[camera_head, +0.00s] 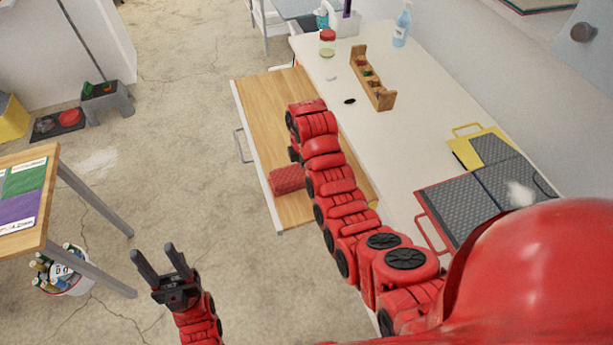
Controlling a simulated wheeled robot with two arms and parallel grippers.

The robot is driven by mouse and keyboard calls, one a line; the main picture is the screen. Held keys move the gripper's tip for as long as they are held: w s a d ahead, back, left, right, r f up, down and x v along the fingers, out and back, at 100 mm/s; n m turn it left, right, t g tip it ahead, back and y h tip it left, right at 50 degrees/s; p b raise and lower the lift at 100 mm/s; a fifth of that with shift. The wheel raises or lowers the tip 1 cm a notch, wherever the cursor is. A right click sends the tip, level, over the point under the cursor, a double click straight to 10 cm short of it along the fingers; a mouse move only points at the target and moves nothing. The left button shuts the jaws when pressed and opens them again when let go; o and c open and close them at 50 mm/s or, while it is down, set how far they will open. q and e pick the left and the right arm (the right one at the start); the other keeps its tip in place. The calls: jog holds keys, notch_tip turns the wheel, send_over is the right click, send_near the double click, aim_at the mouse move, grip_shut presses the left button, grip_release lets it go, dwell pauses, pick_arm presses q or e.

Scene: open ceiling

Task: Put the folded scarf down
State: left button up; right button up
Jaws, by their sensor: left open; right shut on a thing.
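The folded scarf (287,180) looks like a red, textured bundle over the wooden surface (262,110) along the left side of the white table. Its right end is hidden behind my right arm. I cannot tell whether it rests on the wood or is held just above it. My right arm reaches up the picture across the wooden surface, and its gripper is hidden behind the arm's own links. My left gripper (156,250) is open and empty over the floor at the lower left, well apart from the scarf.
The white table (375,140) holds a wooden rack (372,78), a jar (327,43), a spray bottle (402,25) and grey-and-red cases (460,208). A wooden table (45,160) and a bucket of rolls (62,272) stand at left. The floor between is clear.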

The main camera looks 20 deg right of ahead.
jog(key=shift+w+d+r+p, duration=0.1)
jog(key=shift+w+d+p, duration=0.2)
jog(key=shift+w, duration=0.25)
jog(key=shift+w+d+r+p, duration=0.1)
jog(key=shift+w+d+p, duration=0.15)
jog(key=shift+w, duration=0.25)
jog(key=shift+w+d+f, duration=0.15)
jog(key=shift+w+d, duration=0.25)
jog(key=shift+w, duration=0.05)
jog(key=shift+f+p, duration=0.25)
jog(key=shift+p, duration=0.3)
jog(key=shift+f+p, duration=0.6)
jog(key=shift+f, duration=1)
jog(key=shift+f, duration=0.15)
jog(key=o, duration=1.1)
jog(key=shift+o, duration=0.2)
